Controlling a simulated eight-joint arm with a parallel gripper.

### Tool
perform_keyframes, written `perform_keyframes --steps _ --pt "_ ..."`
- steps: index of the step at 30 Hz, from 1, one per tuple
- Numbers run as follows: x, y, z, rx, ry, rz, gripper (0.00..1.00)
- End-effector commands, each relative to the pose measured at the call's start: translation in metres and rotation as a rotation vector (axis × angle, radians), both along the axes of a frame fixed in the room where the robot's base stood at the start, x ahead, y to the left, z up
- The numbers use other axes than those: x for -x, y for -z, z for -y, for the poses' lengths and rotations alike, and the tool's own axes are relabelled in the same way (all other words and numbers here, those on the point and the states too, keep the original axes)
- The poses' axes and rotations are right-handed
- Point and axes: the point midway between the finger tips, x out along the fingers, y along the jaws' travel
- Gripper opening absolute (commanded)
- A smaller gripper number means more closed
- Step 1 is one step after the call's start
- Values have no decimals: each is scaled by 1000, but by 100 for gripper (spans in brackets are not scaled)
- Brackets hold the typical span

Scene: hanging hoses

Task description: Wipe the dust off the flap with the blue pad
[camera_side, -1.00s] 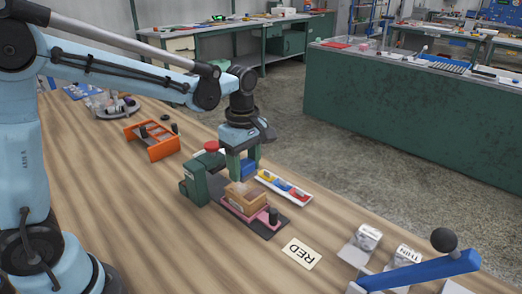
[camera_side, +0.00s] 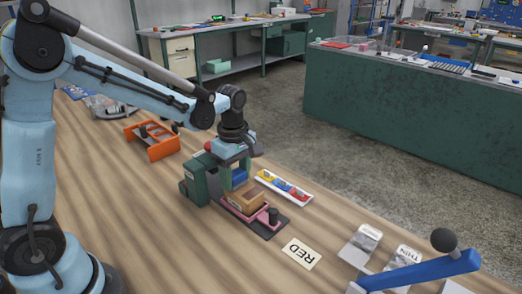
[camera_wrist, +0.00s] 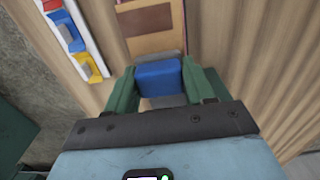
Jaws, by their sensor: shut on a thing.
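My gripper (camera_side: 234,180) is shut on the blue pad (camera_side: 239,175). In the wrist view the pad (camera_wrist: 158,78) sits between the two green fingers. The pad is low over the small brown cardboard box (camera_side: 248,203), at its back left end. The box also shows in the wrist view (camera_wrist: 150,22), ahead of the pad. Whether the pad touches the flap is not clear. The flap is hard to tell from the rest of the box, and no dust can be made out on it.
The box stands on a pink and dark base (camera_side: 268,227) with a black knob (camera_side: 273,215). A dark green block (camera_side: 196,182) stands close on the left. A white tray of coloured pieces (camera_side: 284,187) lies to the right.

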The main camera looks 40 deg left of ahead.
Motion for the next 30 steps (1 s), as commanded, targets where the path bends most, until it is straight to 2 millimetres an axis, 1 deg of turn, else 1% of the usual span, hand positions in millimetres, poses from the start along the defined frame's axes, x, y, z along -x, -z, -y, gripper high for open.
perform_keyframes --steps 1,10,11,14,30 --pt "0 0 6 1 4 0 24" --pt "0 0 35 3 5 0 24" --pt "0 -3 33 3 2 0 24" --pt "1 -22 33 3 1 0 24" --pt "0 -69 32 4 2 0 24"
